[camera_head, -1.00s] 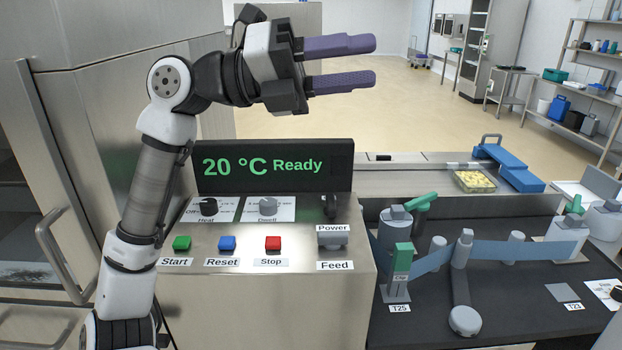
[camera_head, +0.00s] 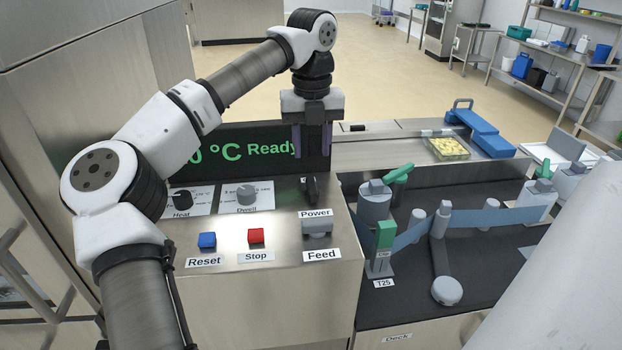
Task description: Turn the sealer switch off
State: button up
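The black power switch (camera_head: 311,189) stands up from the sealer's steel panel, just above the label "Power" (camera_head: 315,213). My gripper (camera_head: 313,150) points down above and behind the switch, in front of the display's right end. Its two purple fingers are apart with nothing visible held between them; they appear clear of the switch. The display (camera_head: 262,148) shows green text ending in "°C Ready"; my arm and gripper hide parts of it. The fingertips' exact distance from the switch is hard to tell.
Close to the switch are the grey feed control (camera_head: 317,228), red stop button (camera_head: 256,236), blue reset button (camera_head: 207,240), dwell knob (camera_head: 247,195) and heat knob (camera_head: 182,198). At right, the dark deck (camera_head: 400,290) carries rollers and blue film. A tray of yellow pieces (camera_head: 447,148) sits behind.

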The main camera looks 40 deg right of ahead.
aim_at(312, 185)
notch_tip(312, 185, down, 9)
jog(key=shift+f+p, duration=0.1)
jog(key=shift+p, duration=0.5)
grip_shut()
